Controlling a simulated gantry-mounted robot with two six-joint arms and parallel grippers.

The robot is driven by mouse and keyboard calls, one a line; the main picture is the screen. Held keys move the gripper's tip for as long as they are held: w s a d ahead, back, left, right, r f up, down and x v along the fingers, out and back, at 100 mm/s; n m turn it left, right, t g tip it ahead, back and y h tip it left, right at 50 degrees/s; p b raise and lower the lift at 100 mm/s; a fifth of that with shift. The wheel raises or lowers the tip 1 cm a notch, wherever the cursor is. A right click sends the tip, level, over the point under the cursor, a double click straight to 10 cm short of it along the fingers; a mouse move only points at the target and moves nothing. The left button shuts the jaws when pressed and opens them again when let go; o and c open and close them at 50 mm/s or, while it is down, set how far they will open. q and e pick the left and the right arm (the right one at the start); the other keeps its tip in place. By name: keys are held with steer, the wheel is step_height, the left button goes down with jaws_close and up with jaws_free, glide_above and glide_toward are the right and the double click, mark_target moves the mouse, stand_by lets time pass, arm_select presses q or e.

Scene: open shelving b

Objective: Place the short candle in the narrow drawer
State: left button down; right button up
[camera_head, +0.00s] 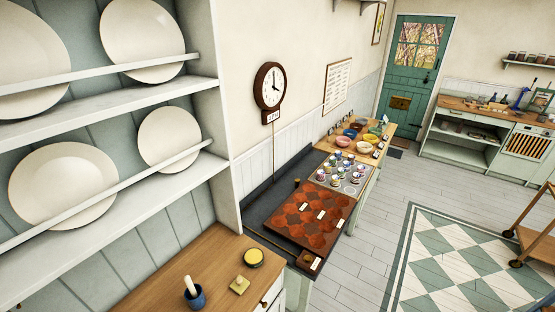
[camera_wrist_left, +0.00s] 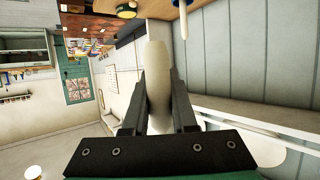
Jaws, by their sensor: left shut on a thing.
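My left gripper (camera_wrist_left: 158,100) is shut on a smooth cream-coloured, rounded cylinder, which looks like the short candle (camera_wrist_left: 155,70). It sticks out beyond the fingertips, and its lower part is between the fingers. Another pale candle (camera_head: 190,286) stands tilted in a blue cup on the wooden counter in the head view; a pale stick, likely the same candle (camera_wrist_left: 183,22), also shows at the top of the left wrist view. A white drawer front with a dark knob (camera_head: 264,303) shows at the counter's right end; whether it is the narrow drawer or open, I cannot tell. My right gripper is in neither view.
The wooden counter (camera_head: 185,262) holds a round yellow-topped tin (camera_head: 253,258) and a small yellow block (camera_head: 239,285). Shelves with large white plates (camera_head: 62,185) rise above it. Beyond stands a lower dark counter with a red-brown tiled board (camera_head: 308,215).

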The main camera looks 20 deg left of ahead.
arm_select(q)
steer(key=w+d+r+m+t+h+p, duration=0.1)
steer(key=w+d+r+m+h+p, duration=0.1)
steer(key=d+m+h, duration=0.3)
steer(key=shift+w+d+r+h+p, duration=0.45)
steer(key=shift+d+r, duration=0.25)
steer(key=shift+d, duration=1.65)
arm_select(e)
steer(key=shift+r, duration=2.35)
